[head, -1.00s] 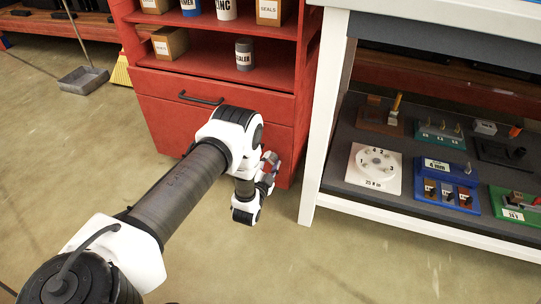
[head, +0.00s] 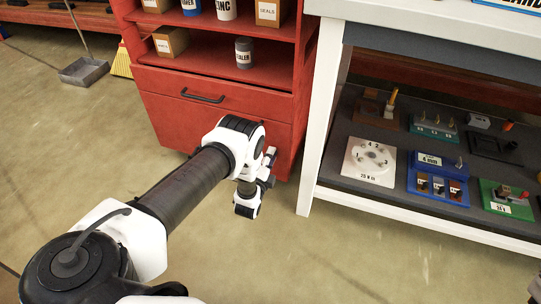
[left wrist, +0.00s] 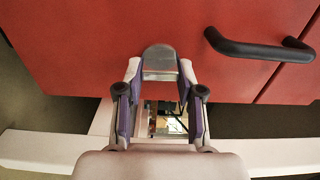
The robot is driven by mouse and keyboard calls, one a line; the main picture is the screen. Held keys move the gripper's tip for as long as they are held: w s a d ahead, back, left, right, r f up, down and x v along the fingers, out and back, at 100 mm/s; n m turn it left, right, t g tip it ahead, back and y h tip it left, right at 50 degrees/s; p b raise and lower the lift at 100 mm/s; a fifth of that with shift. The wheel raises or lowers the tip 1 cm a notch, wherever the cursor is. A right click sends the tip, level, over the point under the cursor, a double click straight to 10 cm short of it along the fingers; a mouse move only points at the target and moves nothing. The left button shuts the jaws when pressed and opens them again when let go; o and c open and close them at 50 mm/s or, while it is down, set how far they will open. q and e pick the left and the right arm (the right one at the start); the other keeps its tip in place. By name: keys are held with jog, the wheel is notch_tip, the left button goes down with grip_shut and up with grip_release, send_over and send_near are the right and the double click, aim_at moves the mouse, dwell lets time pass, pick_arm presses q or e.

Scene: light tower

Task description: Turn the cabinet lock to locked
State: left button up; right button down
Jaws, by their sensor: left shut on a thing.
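The red cabinet (head: 165,112) stands at the top middle of the head view, with a black bar handle (head: 203,96) on its front. In the left wrist view its red front (left wrist: 100,55) fills the upper part, and the handle (left wrist: 260,47) is at the right. A silver, rounded metal piece (left wrist: 160,60), which looks like the lock's turning part, stands at the cabinet front. My left gripper (left wrist: 160,72) is shut on it, one finger on each side. In the head view the left gripper (head: 268,157) is low at the cabinet's right side, and the lock is hidden there.
A white-framed bench (head: 312,125) stands just right of the cabinet; its lower shelf holds a numbered dial plate (head: 368,162) and several coloured blocks. Cans and boxes sit on the cabinet's open shelves. A dustpan (head: 84,71) lies at the upper left. The floor in front is clear.

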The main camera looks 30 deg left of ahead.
dwell(0.3)
pick_arm(q)
jog(key=o, duration=1.2)
jog(key=shift+c, duration=0.2)
jog(key=v, duration=1.2)
jog(key=shift+r, duration=0.1)
